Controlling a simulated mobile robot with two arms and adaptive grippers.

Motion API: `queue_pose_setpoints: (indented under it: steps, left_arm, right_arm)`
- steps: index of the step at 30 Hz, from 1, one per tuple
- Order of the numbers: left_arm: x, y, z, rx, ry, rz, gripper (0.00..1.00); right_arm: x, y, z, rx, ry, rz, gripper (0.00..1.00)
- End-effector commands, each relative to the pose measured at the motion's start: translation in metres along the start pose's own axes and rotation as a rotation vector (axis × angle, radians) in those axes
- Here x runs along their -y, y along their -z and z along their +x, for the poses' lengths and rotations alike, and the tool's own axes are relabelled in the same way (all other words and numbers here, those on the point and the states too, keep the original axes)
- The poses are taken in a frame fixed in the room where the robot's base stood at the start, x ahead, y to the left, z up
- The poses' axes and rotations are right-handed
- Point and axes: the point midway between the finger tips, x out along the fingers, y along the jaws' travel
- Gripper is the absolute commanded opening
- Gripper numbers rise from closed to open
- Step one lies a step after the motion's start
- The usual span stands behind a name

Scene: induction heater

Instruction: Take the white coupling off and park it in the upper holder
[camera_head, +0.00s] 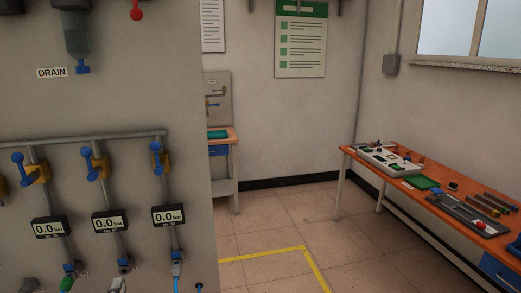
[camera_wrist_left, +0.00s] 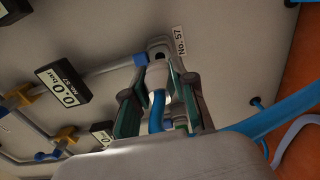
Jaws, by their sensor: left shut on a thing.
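The white coupling (camera_wrist_left: 157,76) sits at the lower end of a gauge's pipe, by a blue collar (camera_wrist_left: 140,60), with a blue hose running from it. My left gripper (camera_wrist_left: 158,82) is shut on it, with a green-padded finger on each side. The coupling still meets the pipe end; whether it is loosened I cannot tell. In the head view a pale coupling (camera_head: 117,287) shows at the bottom edge under the middle gauge, and I see no gripper fingers clearly there. I cannot make out the upper holder. My right gripper is out of view.
Several gauges (camera_head: 168,216) reading 0.0 and blue-handled valves (camera_head: 156,158) stick out from the grey panel (camera_head: 120,110). A green coupling (camera_head: 67,284) hangs at left. A blue fitting (camera_wrist_left: 257,101) and thick blue hose (camera_wrist_left: 265,120) lie right in the wrist view. A workbench (camera_head: 425,205) stands right.

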Motion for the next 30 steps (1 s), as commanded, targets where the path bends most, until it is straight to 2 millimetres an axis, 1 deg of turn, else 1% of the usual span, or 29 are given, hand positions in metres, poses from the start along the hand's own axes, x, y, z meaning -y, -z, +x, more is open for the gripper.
queue_pose_setpoints:
  steps: [15, 28, 30]
  left_arm:
    - [-0.001, 0.0, -0.021, -0.001, 0.0, 0.0, 0.0]
    - [0.0, 0.0, -0.024, -0.001, -0.001, 0.0, 0.0]
    - [0.002, -0.002, -0.027, 0.004, 0.0, 0.0, 0.0]
  right_arm:
    - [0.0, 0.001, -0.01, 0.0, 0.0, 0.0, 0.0]
    - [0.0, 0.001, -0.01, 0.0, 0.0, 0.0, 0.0]
    - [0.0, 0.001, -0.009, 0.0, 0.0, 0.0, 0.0]
